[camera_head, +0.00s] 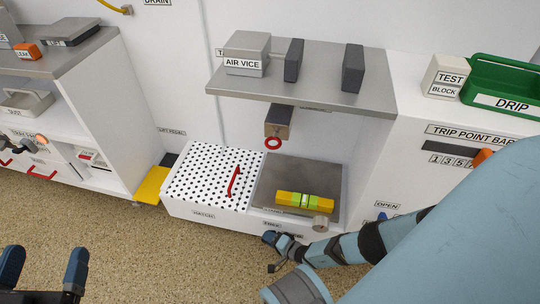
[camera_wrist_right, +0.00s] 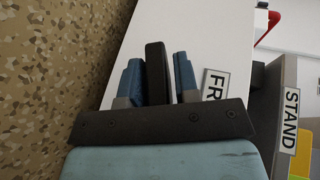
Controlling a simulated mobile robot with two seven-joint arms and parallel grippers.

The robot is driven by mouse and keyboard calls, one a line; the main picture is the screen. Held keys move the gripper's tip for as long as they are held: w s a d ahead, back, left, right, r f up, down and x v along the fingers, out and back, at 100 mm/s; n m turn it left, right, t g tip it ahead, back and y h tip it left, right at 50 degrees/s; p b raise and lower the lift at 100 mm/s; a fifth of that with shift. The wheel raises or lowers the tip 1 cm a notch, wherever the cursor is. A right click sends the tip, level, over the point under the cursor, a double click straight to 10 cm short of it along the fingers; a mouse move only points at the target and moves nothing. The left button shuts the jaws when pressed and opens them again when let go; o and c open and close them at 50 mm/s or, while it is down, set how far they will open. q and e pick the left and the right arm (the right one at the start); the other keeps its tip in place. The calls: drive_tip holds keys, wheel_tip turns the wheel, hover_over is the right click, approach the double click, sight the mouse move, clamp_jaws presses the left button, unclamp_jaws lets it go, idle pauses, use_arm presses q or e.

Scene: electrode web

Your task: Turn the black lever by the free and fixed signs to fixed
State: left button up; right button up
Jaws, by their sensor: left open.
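My right gripper (camera_head: 268,238) is at the front edge of the white cabinet, by the small signs below the hatch and tray. In the right wrist view its two blue fingers (camera_wrist_right: 158,75) stand on either side of the black lever (camera_wrist_right: 156,72) and appear closed on it. A sign beginning "FR" (camera_wrist_right: 214,85) lies just right of the fingers, its end covered. The lever is hard to make out in the head view, and the fixed sign is not readable. My left gripper (camera_head: 43,268) is open and empty over the floor at lower left.
The dotted hatch (camera_head: 205,170) with a red handle (camera_head: 234,181) lies left of a grey tray (camera_head: 265,180) holding a yellow-green block (camera_head: 305,201). A shelf (camera_head: 310,88) overhangs them. The STAND sign (camera_wrist_right: 290,120) is at right. Open floor (camera_head: 150,250) lies in front.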

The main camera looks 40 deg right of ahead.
drive_tip(key=shift+o, duration=0.9)
drive_tip(key=shift+s+d+r, duration=0.1)
drive_tip(key=shift+s+r, duration=0.05)
drive_tip(key=shift+s, duration=0.15)
use_arm(q)
drive_tip(key=s+n+p, duration=0.1)
drive_tip(key=p, duration=0.1)
drive_tip(key=d+n+g+p, duration=0.1)
drive_tip(key=p, duration=0.1)
drive_tip(key=s+f+n+g+y+p, duration=0.1)
drive_tip(key=n+p, duration=0.1)
drive_tip(key=shift+s+d, duration=0.35)
drive_tip(key=shift+d, duration=0.05)
use_arm(e)
drive_tip(key=v, duration=1.3)
use_arm(q)
drive_tip(key=shift+r, duration=0.1)
